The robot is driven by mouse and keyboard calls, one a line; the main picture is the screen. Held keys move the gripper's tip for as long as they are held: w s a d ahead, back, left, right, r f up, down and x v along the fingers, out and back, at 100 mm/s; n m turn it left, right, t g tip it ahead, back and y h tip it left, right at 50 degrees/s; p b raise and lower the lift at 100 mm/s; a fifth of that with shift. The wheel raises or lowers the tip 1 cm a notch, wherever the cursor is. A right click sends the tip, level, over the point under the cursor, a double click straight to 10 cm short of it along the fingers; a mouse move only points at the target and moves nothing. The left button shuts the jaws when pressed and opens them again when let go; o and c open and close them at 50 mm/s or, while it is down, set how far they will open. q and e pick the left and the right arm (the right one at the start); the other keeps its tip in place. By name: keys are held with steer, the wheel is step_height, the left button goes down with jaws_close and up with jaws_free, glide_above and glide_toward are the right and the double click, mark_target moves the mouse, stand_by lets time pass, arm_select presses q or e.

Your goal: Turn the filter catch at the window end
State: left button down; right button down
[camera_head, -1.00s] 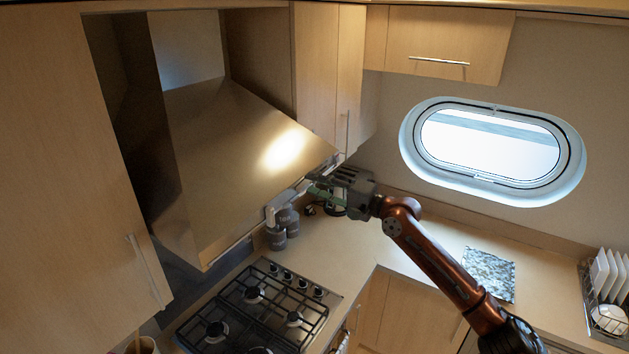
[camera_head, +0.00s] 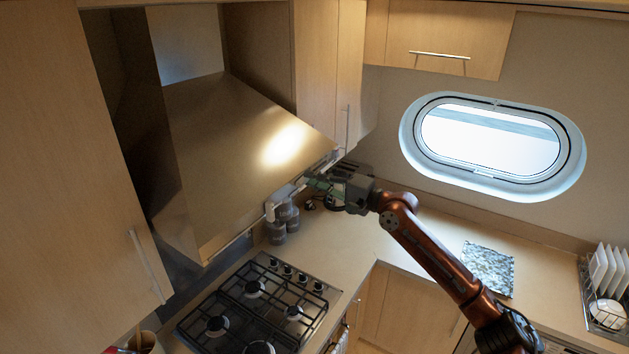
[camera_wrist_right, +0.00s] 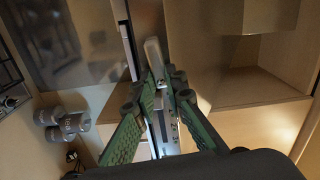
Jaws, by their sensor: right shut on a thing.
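The steel hood (camera_head: 240,150) slopes out from the wall above the stove. Pale fittings show along its lower edge, one of them (camera_head: 270,212) above the dark canisters. My right gripper (camera_head: 312,184) is at the window end of that edge, with its green fingers closed. In the right wrist view the fingers (camera_wrist_right: 163,85) close on a pale grey lever, the filter catch (camera_wrist_right: 153,52), whose free end sticks out past the fingertips. The gripper hides the rest of the catch in the head view. My left gripper is not in view.
Dark canisters (camera_head: 283,222) stand on the counter under the gripper, beside the gas stove (camera_head: 255,305). Wall cupboards (camera_head: 325,70) are close above. The oval window (camera_head: 490,145) is to the right. A patterned mat (camera_head: 489,268) and a dish rack (camera_head: 604,290) are on the right counter.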

steer(key=n+b, duration=0.2)
steer(key=n, duration=0.1)
steer(key=shift+f, duration=0.1)
steer(key=c, duration=2)
jaws_free()
steer(key=shift+o, duration=0.2)
steer(key=shift+d, duration=0.1)
steer(key=v, duration=1.2)
